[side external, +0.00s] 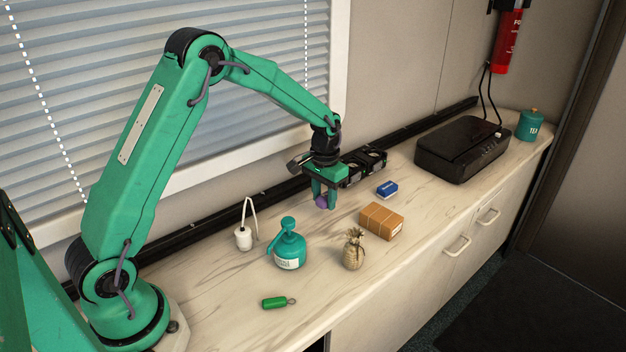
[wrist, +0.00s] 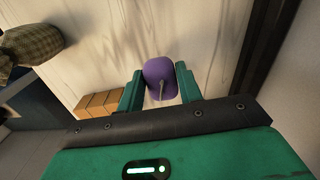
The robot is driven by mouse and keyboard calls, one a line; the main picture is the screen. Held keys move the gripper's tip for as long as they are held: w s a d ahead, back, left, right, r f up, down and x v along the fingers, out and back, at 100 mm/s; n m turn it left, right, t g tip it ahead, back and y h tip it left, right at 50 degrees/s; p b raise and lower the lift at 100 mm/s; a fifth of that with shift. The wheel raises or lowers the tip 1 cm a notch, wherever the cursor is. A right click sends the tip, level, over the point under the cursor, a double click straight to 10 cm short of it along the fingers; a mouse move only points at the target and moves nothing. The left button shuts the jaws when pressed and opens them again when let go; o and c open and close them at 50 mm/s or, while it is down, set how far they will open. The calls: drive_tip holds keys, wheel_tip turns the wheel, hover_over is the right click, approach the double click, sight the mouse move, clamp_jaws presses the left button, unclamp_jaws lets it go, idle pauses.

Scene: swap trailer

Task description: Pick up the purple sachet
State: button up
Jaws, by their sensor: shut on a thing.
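The purple sachet (wrist: 159,72) is between the two green fingers of my gripper (wrist: 161,92) in the wrist view. My gripper is shut on it.
On the counter (side external: 250,325) near my gripper are a brown box (side external: 381,221), a blue packet (side external: 387,190), a pineapple ornament (side external: 353,250), a teal bottle (side external: 288,246) and a white item with a loop (side external: 244,236). A black case (side external: 463,149) stands farther right.

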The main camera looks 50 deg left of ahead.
drive_tip(key=s+d+r, duration=0.4)
drive_tip(key=d+r, duration=0.2)
drive_tip(key=d, duration=0.4)
drive_tip(key=shift+s+d+r, duration=0.3)
drive_tip(key=shift+s+r, duration=0.05)
drive_tip(key=shift+s, duration=0.05)
